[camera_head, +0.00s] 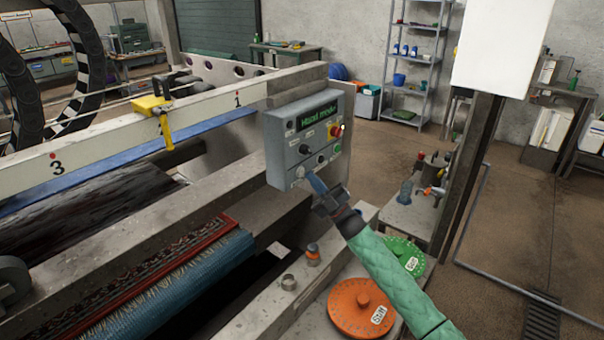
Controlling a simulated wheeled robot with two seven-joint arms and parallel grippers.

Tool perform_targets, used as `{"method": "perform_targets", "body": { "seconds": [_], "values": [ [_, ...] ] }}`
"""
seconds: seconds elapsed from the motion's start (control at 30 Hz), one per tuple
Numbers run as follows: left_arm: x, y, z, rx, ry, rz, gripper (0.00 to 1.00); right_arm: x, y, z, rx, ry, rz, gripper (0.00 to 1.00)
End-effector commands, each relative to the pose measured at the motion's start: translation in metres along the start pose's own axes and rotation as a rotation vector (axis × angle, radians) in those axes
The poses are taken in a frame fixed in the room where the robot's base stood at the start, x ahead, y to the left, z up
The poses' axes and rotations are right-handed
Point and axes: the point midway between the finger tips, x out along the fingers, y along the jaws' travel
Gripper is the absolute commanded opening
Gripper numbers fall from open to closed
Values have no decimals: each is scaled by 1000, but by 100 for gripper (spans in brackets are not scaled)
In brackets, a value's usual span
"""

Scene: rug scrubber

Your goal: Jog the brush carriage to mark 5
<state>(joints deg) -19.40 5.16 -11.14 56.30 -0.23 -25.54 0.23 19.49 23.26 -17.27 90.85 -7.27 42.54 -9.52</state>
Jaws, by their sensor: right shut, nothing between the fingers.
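The grey control box (305,140) stands at the centre, with a green-lit display (318,116), a red button (335,130) and several other knobs and buttons. My right gripper (314,180) is shut and empty at the box's lower edge, close to a pale button (300,172); I cannot tell whether it touches. The pale scale beam (200,110) shows marks 1 and 3. A yellow pointer (166,131) hangs over the beam between them, below a yellow block (148,105). Mark 5 is not in view. My left gripper is not in view.
An orange disc (361,307) and a green disc (402,254) lie below my right arm. A red-edged rug (150,270) with blue fringe is at lower left. A dark post (470,170) stands right of the arm. Shelves (412,60) are at the back.

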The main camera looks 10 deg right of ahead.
Motion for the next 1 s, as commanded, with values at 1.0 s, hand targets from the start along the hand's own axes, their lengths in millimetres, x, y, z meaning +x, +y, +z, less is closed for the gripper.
{"method": "perform_targets", "body": {
  "seconds": [1.0],
  "values": [
    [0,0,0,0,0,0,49,-35,26,-25,0,0,1,0]
  ]
}}
